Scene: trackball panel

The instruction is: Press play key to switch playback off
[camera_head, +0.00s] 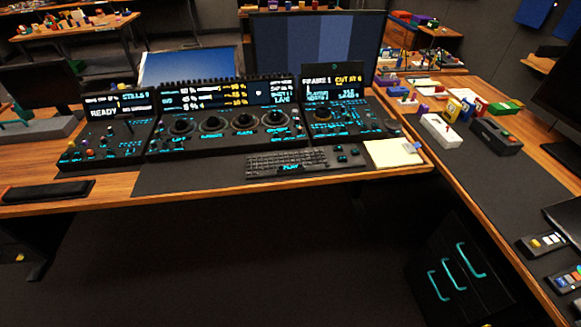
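A black keyboard (285,161) lies on the desk in front of a dark trackball panel (222,124). Glowing cyan letters reading PLAY (290,168) mark its front edge; the key's exact outline is too small to tell. A few separate dark keys (346,153) sit just right of the keyboard. The panel's right display (334,85) shows FRAME 1 and a yellow line; its smaller text, including any playback state, is not clearly readable. Neither of my grippers is in view, and nothing touches the keyboard.
A pale notepad (393,153) lies right of the keyboard, and a black wrist rest (47,191) at the left. Monitors stand behind the panel. The right side desk holds a white box (440,131) and a dark box (496,136). The desk's front strip is clear.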

